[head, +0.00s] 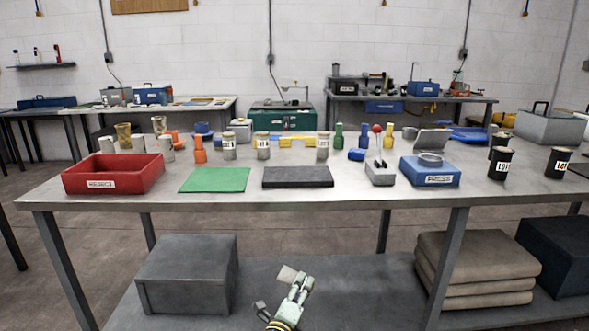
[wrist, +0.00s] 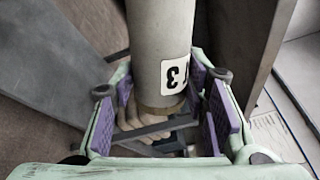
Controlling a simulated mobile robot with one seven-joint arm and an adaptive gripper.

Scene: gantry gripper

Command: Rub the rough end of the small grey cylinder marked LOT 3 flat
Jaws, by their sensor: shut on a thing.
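My gripper (head: 294,290) is pale green with purple pads and is low in front of the table, below the tabletop. It also shows in the wrist view (wrist: 173,120), shut on a small grey cylinder (wrist: 157,40). In the head view the held cylinder (head: 286,274) looks pale and tilted. Which end is rough cannot be told. A dark flat slab (head: 298,177) lies at the table's front edge.
A green mat (head: 214,180), a red REJECT tray (head: 112,185) and a blue labelled box (head: 430,178) are on the tabletop (head: 330,195). Several labelled grey cylinders (head: 262,150) stand behind the slab. A grey box (head: 187,275) and folded cloths (head: 475,270) are on the lower shelf.

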